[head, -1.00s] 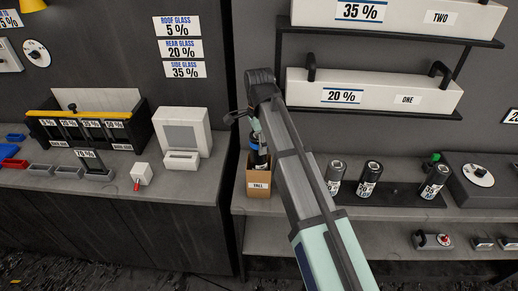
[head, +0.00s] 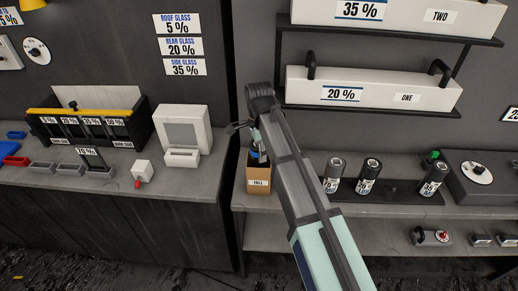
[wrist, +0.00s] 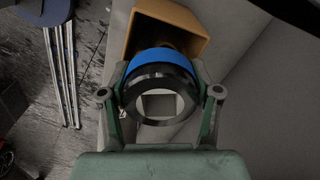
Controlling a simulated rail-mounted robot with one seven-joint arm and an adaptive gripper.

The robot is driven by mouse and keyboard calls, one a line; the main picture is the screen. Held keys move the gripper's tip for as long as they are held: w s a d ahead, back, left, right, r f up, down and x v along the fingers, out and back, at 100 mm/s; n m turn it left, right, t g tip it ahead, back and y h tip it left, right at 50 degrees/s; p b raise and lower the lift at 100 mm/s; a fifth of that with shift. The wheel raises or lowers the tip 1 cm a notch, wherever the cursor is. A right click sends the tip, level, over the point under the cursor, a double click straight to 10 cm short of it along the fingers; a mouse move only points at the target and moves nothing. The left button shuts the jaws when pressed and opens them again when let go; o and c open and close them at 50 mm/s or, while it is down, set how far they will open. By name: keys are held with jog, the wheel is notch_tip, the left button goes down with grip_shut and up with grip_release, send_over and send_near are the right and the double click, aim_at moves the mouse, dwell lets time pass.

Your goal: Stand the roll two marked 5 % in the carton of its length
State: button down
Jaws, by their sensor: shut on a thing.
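The carton (head: 259,184) is an open brown box with a white label that seems to read TALL, standing on the counter near its left end. My gripper (head: 254,138) is right above the carton and mostly hidden by my arm in the head view. In the wrist view my gripper (wrist: 160,100) is shut on the roll (wrist: 158,58), a dark cylinder with a blue band and a hollow round end. The roll's far end points into the mouth of the carton (wrist: 172,14). How deep it sits is hidden. Its marking does not show.
Several black rolls (head: 369,177) stand upright on a dark strip to the right. Shelves with white boxes marked 20 % (head: 375,91) and 35 % hang above. A gap separates this counter from the left bench (head: 190,190).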

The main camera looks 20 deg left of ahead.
jog(key=shift+f, duration=0.2)
jog(key=shift+c, duration=1.2)
grip_release()
notch_tip(320, 180, up, 13)
jog(key=b, duration=0.3)
jog(key=shift+r, duration=0.15)
jog(key=shift+d, duration=0.1)
